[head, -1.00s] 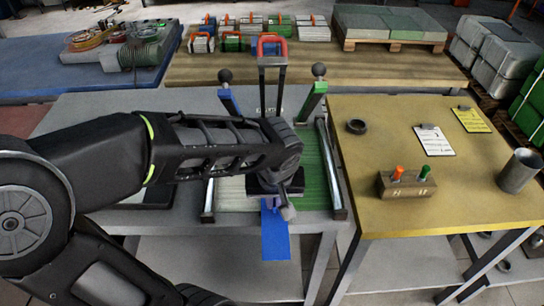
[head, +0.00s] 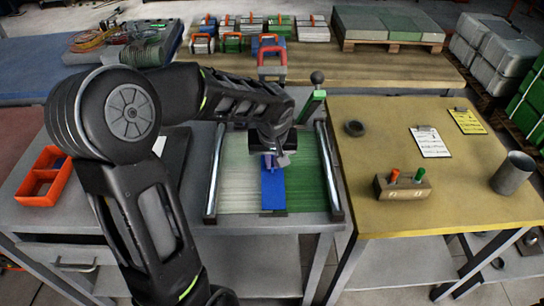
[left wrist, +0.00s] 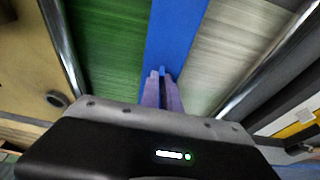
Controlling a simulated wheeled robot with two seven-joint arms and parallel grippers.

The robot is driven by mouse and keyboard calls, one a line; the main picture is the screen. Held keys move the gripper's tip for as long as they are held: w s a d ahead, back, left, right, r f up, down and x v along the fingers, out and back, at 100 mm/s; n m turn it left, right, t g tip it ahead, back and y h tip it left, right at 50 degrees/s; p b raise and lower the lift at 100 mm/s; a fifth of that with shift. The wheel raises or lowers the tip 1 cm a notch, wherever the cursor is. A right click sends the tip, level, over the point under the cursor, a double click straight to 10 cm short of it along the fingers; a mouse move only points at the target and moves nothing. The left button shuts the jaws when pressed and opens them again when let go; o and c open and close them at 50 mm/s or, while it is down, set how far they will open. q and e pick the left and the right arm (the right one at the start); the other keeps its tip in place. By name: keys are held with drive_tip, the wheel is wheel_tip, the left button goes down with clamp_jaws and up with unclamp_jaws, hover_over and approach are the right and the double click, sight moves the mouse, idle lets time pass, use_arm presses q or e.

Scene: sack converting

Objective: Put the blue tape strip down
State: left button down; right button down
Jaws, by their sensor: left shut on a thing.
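The blue tape strip (head: 273,192) runs lengthwise over the seam between a white woven sheet (head: 238,180) and a green woven sheet (head: 305,180) on the grey table. It looks flat and close above or on the sheets; contact cannot be told. My left gripper (head: 272,160) is shut on the strip near its far end. In the left wrist view, the purple fingers (left wrist: 162,88) pinch the blue strip (left wrist: 177,30), with green and white material on either side. My right gripper is not in view.
Metal rails (head: 330,168) flank the sheets. An orange bin (head: 45,178) stands at the left. The yellow table (head: 440,215) at right holds a tape roll (head: 355,128), a wooden block with two handles (head: 402,185), clipboards and a metal cup (head: 513,172).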

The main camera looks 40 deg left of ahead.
use_arm(q)
drive_tip(key=shift+w+a+p, duration=0.5)
drive_tip(key=shift+w+a, duration=0.35)
drive_tip(key=shift+w, duration=0.25)
drive_tip(key=shift+s+f, duration=0.1)
drive_tip(key=shift+f, duration=0.55)
drive_tip(key=shift+d+f, duration=0.1)
drive_tip(key=shift+f, duration=0.1)
drive_tip(key=shift+f, duration=0.15)
drive_tip(key=c, duration=1.6)
unclamp_jaws()
